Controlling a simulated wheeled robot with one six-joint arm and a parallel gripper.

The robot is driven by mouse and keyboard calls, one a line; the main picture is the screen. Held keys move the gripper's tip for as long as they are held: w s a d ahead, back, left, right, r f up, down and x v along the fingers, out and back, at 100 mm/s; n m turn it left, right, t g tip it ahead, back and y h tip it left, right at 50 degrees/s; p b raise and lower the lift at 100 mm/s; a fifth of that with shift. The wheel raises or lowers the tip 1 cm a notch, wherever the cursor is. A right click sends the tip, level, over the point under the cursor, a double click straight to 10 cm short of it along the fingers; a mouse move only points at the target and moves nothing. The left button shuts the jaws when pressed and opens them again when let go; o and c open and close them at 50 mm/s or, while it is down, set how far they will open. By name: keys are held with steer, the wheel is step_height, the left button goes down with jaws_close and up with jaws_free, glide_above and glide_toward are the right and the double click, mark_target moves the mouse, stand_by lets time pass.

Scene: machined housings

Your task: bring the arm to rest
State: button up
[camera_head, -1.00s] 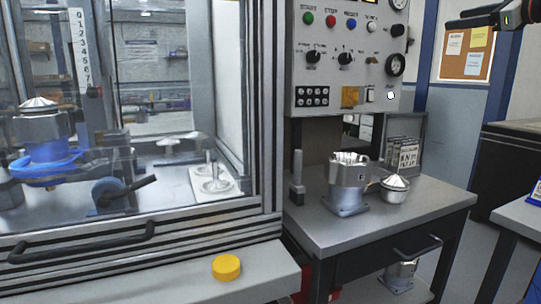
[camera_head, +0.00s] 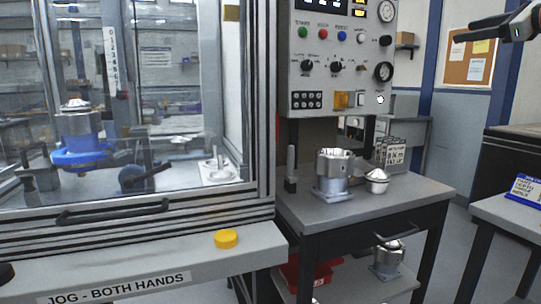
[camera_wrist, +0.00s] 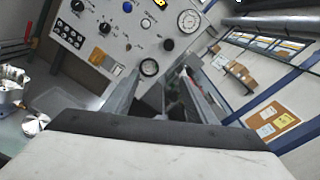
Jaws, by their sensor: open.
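My gripper (camera_head: 462,30) is raised at the upper right of the head view, well above the side table and apart from everything there. In the wrist view its two fingers (camera_wrist: 165,88) stand apart, with only the background between them. It is open and empty.
A metal housing (camera_head: 332,175) and a domed part (camera_head: 377,180) stand on the side table (camera_head: 420,192). A control panel (camera_head: 338,75) rises behind. A glazed cabinet (camera_head: 265,120) with a yellow button (camera_head: 226,239) is at left. Another table (camera_head: 508,210) stands at right.

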steer(key=s+a+f+n+g+h, duration=0.1)
steer(key=s+a+f+n+g, duration=0.3)
steer(key=a+f, duration=0.85)
steer(key=s+a+f+n+g+h, duration=0.1)
steer(key=s+a+f+n+g, duration=0.2)
steer(key=s+a+f+n, duration=0.9)
steer(key=s+f+n+g+h, duration=0.1)
steer(key=s+f+n, duration=0.2)
steer(key=f, duration=0.9)
steer(key=s+a+f+n+g+h, duration=0.1)
steer(key=s+f+n+g, duration=0.1)
steer(key=s+f, duration=0.8)
steer(key=s+a+f+n+g+h, duration=0.1)
steer(key=s+f+n, duration=0.3)
steer(key=f, duration=1.2)
steer(key=s+h, duration=0.1)
steer(key=s, duration=0.2)
steer(key=shift+g, duration=0.3)
steer(key=shift+s, duration=0.1)
